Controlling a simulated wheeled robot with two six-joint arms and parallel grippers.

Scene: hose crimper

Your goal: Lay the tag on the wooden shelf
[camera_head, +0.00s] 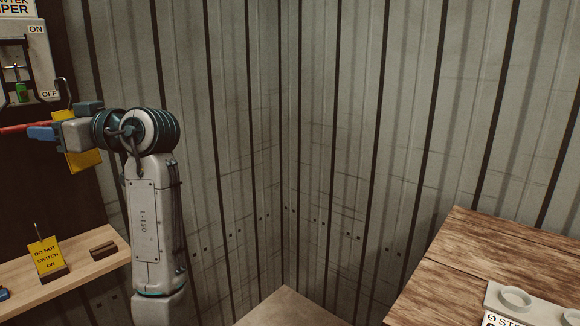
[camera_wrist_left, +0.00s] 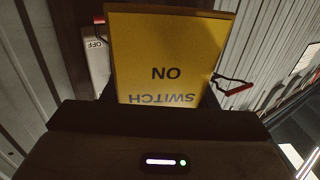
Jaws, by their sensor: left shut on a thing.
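My left gripper (camera_head: 64,121) is shut on a yellow tag (camera_head: 84,161) and holds it up in the air, above the shelf and beside the switch box. A dark wire hook shows above the tag. In the left wrist view the tag (camera_wrist_left: 170,45) fills the upper middle, with the words "SWITCH" and "ON" upside down. The light wooden shelf (camera_head: 78,284) is at the lower left. Another yellow tag (camera_head: 47,254), reading "DO NOT SWITCH ON", stands tilted on the shelf in a small wooden block. My right gripper is not in view.
A switch box (camera_head: 38,66) marked ON and OFF, with a green part, is at the upper left. A dark brown block (camera_head: 103,249) lies on the shelf's right part. A wooden table (camera_head: 490,256) with a pale ringed plate (camera_head: 518,301) is at the right.

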